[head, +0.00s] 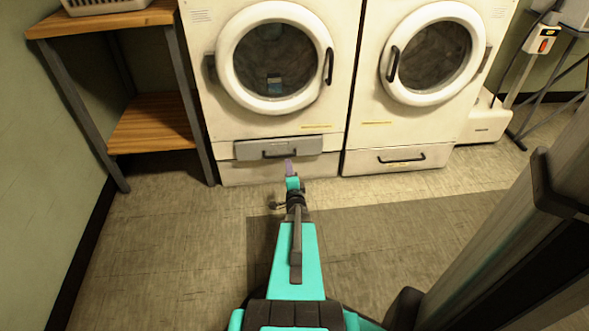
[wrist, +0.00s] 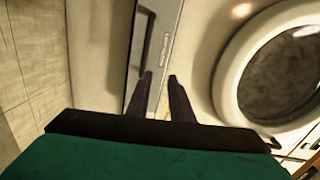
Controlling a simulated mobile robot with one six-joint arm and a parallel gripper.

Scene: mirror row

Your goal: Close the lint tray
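The lint tray (head: 250,151) is a grey panel with a dark bar handle, low on the left dryer (head: 205,110). It seems to stand out from the dryer front; how far I cannot tell. In the wrist view, turned sideways, the tray (wrist: 165,35) runs along the top with its dark handle (wrist: 147,40). My gripper (head: 289,165) is in front of the tray's handle in the head view. In the wrist view, my gripper (wrist: 160,76) has its two dark fingers apart with nothing between them. The fingertips appear close to the handle's end; contact is unclear.
The right dryer (head: 355,120) stands alongside, with a handled lower panel (head: 385,163). A wooden shelf unit (head: 155,122) is at the left by the wall. The floor (head: 170,240) left of my arm is clear. A white machine (head: 485,125) stands at the right.

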